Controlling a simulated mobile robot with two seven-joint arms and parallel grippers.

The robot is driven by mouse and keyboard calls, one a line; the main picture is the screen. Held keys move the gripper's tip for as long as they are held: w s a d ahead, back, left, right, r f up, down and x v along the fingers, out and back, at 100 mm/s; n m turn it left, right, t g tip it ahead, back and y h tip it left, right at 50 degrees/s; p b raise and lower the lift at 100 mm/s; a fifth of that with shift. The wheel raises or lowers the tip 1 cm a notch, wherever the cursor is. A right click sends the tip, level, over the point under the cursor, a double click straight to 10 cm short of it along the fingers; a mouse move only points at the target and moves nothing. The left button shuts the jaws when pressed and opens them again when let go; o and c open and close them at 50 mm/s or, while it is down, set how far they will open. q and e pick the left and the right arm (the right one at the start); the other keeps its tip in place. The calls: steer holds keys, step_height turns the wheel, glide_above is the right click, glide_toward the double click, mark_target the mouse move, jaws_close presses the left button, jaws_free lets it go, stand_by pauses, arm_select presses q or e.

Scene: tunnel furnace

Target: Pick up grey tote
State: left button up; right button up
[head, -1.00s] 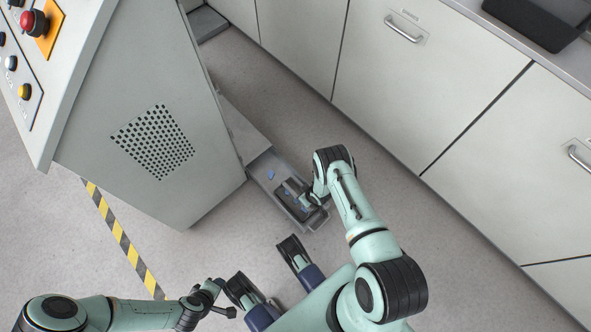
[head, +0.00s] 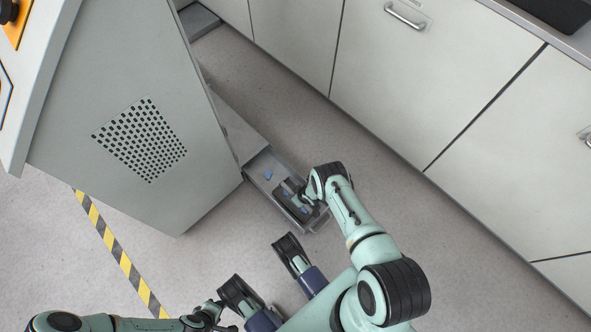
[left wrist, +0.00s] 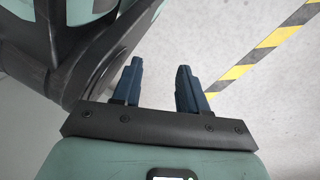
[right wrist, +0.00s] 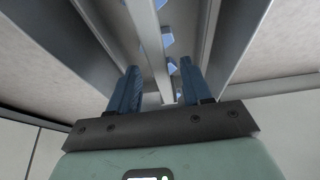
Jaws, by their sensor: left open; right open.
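A grey tote (head: 272,206), open-topped with small blue pieces inside, sits low beside the machine in the head view. My right gripper (head: 292,190) is at its near end, partly hidden by my wrist. In the right wrist view my right gripper (right wrist: 160,65) is open, with a narrow grey wall (right wrist: 150,40) running between its fingers. Blue pieces (right wrist: 168,40) lie just right of that wall. I cannot tell whether the fingers touch it. My left gripper (left wrist: 160,67) is open and empty over bare floor, far from the tote.
The large grey machine (head: 130,90) with a perforated vent stands left of the tote. White cabinets (head: 400,70) line the right side, with a dark tray (head: 555,10) on the counter. Yellow-black tape (head: 115,245) marks the floor. Bare floor lies between tote and cabinets.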

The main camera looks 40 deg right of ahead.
jaws_close()
steer(key=shift+r, duration=0.1)
